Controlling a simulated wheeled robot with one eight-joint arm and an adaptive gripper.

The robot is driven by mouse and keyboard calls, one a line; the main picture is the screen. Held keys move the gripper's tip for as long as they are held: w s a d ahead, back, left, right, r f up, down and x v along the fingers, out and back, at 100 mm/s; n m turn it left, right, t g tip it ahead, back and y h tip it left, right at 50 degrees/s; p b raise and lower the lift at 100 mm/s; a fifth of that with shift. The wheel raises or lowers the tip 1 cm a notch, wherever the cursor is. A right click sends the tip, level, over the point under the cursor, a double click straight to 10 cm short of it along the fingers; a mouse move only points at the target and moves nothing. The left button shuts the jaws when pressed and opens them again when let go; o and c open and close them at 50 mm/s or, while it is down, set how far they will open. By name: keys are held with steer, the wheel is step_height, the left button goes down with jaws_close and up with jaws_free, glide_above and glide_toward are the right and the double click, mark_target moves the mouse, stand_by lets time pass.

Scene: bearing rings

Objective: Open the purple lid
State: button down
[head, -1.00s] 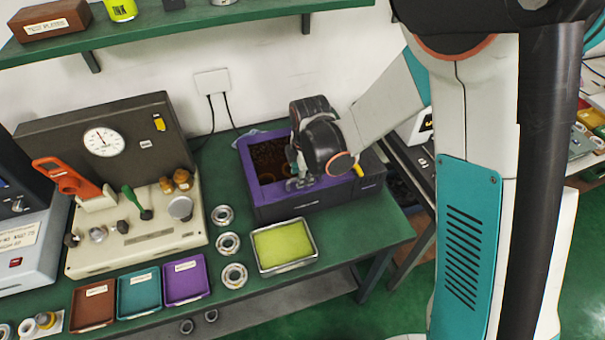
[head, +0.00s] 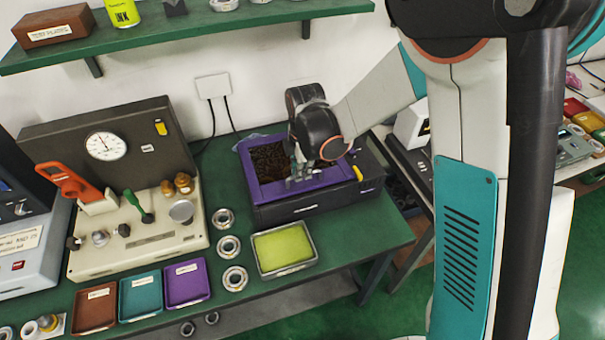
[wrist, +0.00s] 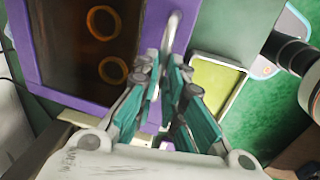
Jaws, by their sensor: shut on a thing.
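The purple lid (head: 252,178) is a purple frame around a dark see-through window, on top of a dark box (head: 300,206) at the back right of the green bench. In the wrist view its purple frame (wrist: 118,112) fills the upper left, with orange rings showing through the brown window. A curved silver handle (wrist: 173,32) rises at the lid's right side. My gripper (wrist: 165,95) is shut on this handle, though its fingers hide the contact. In the head view my gripper (head: 301,182) is over the lid's front right part and hides some of it. The lid looks down on the box.
A tray with a yellow-green pad (head: 283,250) lies in front of the box. Bearing rings (head: 229,246) stand in a column left of it. A cream test stand (head: 140,235) and small coloured trays (head: 186,284) are further left. A shelf (head: 200,35) hangs above.

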steer(key=w+a+r+p, duration=0.4)
steer(key=w+r+p, duration=0.1)
steer(key=w+r, duration=0.9)
steer(key=shift+w+r+p, duration=0.25)
steer(key=shift+r+p, duration=0.05)
steer(key=shift+r, duration=1.15)
steer(key=shift+a, duration=0.1)
steer(key=c, duration=1.7)
jaws_free()
steer(key=shift+f, duration=0.1)
steer(key=shift+w+a+f, duration=0.1)
steer(key=shift+w+f, duration=0.05)
steer(key=shift+w, duration=0.15)
steer(key=o, duration=0.3)
steer(key=shift+w, duration=0.1)
